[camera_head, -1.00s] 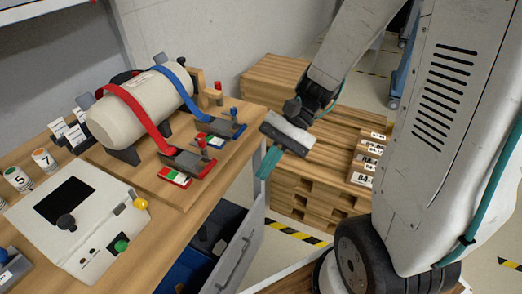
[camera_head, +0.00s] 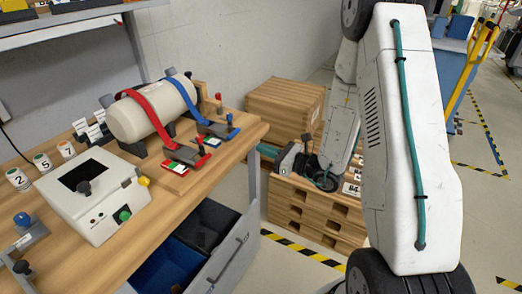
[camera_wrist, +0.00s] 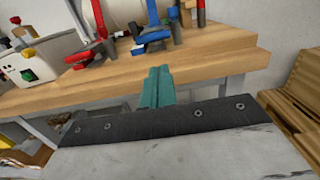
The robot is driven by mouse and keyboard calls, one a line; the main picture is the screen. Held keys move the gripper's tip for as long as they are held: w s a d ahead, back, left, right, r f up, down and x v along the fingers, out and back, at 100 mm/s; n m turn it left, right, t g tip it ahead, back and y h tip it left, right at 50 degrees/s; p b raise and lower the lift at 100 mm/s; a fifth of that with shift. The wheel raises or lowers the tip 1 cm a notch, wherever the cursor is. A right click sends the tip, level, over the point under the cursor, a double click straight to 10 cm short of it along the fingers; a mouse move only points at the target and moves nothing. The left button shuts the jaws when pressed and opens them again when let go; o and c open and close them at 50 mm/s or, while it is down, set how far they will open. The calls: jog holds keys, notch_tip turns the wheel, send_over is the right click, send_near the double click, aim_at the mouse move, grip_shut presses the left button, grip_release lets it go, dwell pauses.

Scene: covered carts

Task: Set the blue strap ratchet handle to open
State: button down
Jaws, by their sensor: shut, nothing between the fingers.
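A pale cylinder (camera_head: 150,115) lies on a wooden base on the bench, with a red strap and a blue strap (camera_head: 184,98) over it. The blue ratchet (camera_head: 217,131) sits at the front end of the blue strap, near the bench's right edge. It also shows in the wrist view (camera_wrist: 153,38). Its handle's exact angle is too small to tell. The red ratchet (camera_head: 184,154) lies to its left and nearer. My gripper (camera_head: 264,151) is to the right of the bench, apart from the ratchet. Its teal fingers (camera_wrist: 156,84) are shut and empty, pointing toward the bench edge.
A control box (camera_head: 95,195) with a dark screen and a green knob stands on the bench at left. An open drawer (camera_head: 228,262) juts out below the bench. Wooden crates (camera_head: 285,105) stand behind and below my gripper. A blue cart is at the far right.

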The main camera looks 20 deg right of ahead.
aim_at(243, 150)
jog(key=x, duration=0.8)
jog(key=shift+a, duration=0.2)
